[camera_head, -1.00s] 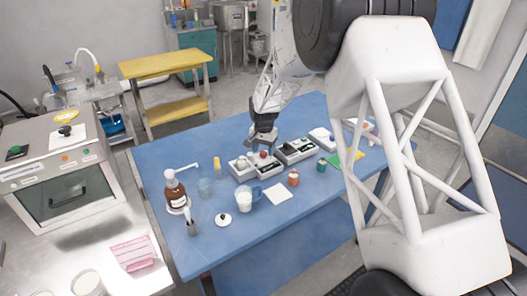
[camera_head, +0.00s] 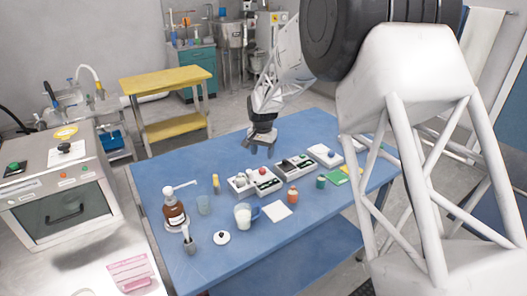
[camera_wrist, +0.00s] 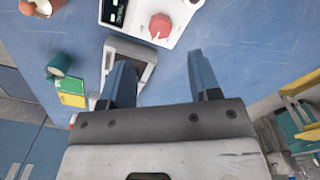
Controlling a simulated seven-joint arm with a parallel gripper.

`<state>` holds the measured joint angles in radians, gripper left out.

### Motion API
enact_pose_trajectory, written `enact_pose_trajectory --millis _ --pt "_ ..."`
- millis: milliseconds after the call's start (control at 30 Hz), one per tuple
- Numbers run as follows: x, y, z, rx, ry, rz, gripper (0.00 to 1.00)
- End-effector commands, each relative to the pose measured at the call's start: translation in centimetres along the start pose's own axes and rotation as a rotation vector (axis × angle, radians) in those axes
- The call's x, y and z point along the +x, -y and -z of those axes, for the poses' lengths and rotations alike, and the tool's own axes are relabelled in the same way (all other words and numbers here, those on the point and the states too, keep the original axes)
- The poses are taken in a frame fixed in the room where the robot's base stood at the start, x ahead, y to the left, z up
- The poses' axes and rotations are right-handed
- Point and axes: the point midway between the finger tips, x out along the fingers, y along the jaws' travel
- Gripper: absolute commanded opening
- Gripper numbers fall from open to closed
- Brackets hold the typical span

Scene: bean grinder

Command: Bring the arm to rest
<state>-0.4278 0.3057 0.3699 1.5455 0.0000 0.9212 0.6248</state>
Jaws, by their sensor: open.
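My gripper (camera_head: 260,152) hangs above the back part of the blue table (camera_head: 230,262), behind the row of small devices. In the wrist view its two blue-grey fingers (camera_wrist: 165,85) are spread apart with nothing between them. A white device with a red knob (camera_head: 265,169) is just in front of the gripper in the head view. The red knob also shows past the fingers in the wrist view (camera_wrist: 160,26). My gripper is clear of the table and appears to touch nothing.
A brown pump bottle (camera_head: 174,212), a glass beaker (camera_head: 204,205), a milk-filled cup (camera_head: 243,217), an orange-red jar (camera_head: 293,195) and a green jar (camera_head: 321,182) stand on the table. More devices (camera_head: 325,154) sit to the right. A yellow cart (camera_head: 165,80) stands behind. The table's back strip is clear.

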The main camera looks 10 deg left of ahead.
Motion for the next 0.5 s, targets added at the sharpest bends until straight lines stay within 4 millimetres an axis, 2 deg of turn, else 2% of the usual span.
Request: enact_pose_trajectory --millis 267,500 --pt "-1.3 -1.4 -0.4 -0.003 -0.005 0.003 0.57" --pt "-5.0 -5.7 -1.8 -0.014 -0.021 0.013 0.57"
